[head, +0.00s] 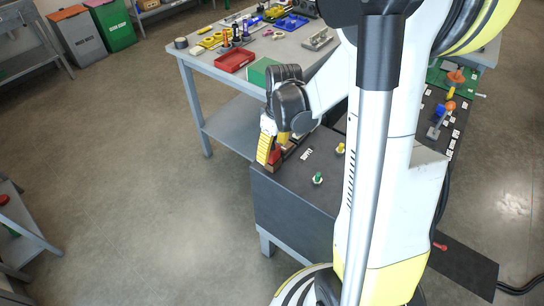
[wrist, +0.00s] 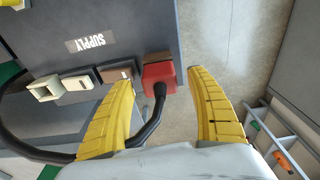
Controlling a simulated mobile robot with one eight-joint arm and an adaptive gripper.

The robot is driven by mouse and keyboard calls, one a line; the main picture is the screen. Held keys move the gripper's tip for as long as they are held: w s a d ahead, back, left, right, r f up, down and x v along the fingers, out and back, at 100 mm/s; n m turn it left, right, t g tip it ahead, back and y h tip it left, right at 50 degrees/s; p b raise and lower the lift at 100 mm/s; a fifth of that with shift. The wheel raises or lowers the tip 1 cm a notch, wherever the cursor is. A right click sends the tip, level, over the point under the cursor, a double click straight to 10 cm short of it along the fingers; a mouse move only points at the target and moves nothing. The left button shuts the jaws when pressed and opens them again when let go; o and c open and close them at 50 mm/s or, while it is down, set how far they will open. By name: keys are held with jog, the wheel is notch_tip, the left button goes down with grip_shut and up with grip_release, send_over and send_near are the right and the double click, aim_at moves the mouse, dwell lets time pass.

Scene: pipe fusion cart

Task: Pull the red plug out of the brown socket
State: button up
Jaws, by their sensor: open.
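The red plug (wrist: 159,74) is a block with a black cable (wrist: 153,112) running from it back toward my gripper. It sits at the right end of a row of sockets along the panel edge. A brown socket (wrist: 117,72) shows just left of it; how the plug joins its socket is hidden. My gripper (wrist: 161,82) is open, its yellow fingers on either side of the plug. A gap shows at the right finger; the left fingertip overlaps the brown socket in view. In the head view, my gripper (head: 273,149) reaches down around the red plug (head: 275,156) at the cart's corner.
Two pale sockets (wrist: 62,86) stand farther left in the row. A "SUPPLY" label (wrist: 86,43) lies on the dark cart top (wrist: 130,25). Green (head: 318,178) and yellow (head: 340,148) knobs stand on the cart. A grey workbench (head: 210,70) with a red tray (head: 234,60) is behind.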

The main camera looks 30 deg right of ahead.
grip_shut()
jog(key=shift+r, duration=0.15)
jog(key=shift+r+p, duration=2.25)
jog(key=shift+r, duration=0.65)
notch_tip(320, 180, up, 9)
jog(key=p, duration=0.6)
jog(key=shift+p, duration=0.4)
